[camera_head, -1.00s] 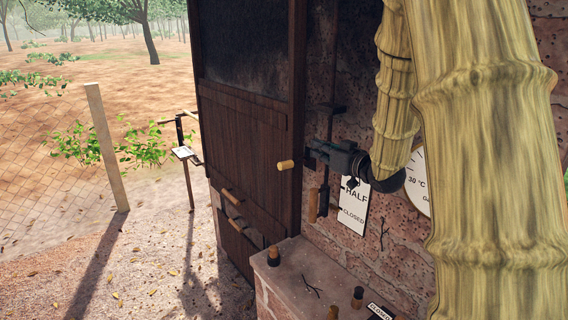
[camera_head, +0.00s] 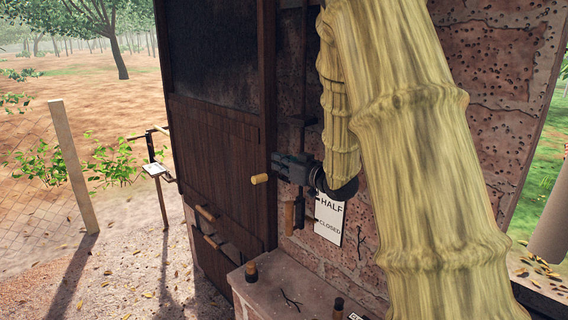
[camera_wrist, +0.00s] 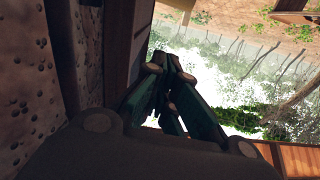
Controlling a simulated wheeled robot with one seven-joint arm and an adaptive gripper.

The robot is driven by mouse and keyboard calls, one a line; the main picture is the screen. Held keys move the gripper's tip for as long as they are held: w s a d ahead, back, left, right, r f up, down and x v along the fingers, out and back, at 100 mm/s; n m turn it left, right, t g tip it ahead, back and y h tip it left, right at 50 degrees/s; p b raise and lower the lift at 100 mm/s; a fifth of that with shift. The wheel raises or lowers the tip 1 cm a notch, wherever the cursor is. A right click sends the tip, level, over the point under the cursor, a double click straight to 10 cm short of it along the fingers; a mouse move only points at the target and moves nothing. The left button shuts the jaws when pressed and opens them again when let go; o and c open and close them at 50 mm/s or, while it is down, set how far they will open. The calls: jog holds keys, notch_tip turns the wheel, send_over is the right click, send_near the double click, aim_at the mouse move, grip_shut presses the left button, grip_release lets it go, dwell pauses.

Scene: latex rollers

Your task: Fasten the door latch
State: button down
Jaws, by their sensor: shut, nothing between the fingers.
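The dark wooden door (camera_head: 215,140) stands at the left of the brick wall in the head view. A short light-wood knob (camera_head: 260,179) sticks out at its right edge. It may belong to the latch, but the latch's mechanism cannot be made out. My gripper (camera_head: 278,162) is at the door's right edge, just above and right of the knob. Whether it touches the knob cannot be told. In the wrist view my gripper's dark green fingers (camera_wrist: 168,95) come together with nothing seen between them. The knob cannot be made out there.
A hanging wooden handle (camera_head: 289,217) and a HALF/CLOSED sign (camera_head: 329,218) are on the wall below my gripper. A brick ledge (camera_head: 285,285) with wooden knobs stands in front. Two wooden handles (camera_head: 206,213) are lower on the door. Open ground lies left.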

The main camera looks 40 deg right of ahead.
jog(key=p, duration=0.2)
send_over(266, 177)
jog(key=s+a, duration=0.1)
jog(key=s, duration=0.1)
jog(key=f, duration=0.2)
jog(key=f+p, duration=0.1)
jog(key=f, duration=0.1)
jog(key=shift+w+a+f, duration=0.15)
jog(key=shift+w+a, duration=0.05)
jog(key=shift+a+f, duration=0.1)
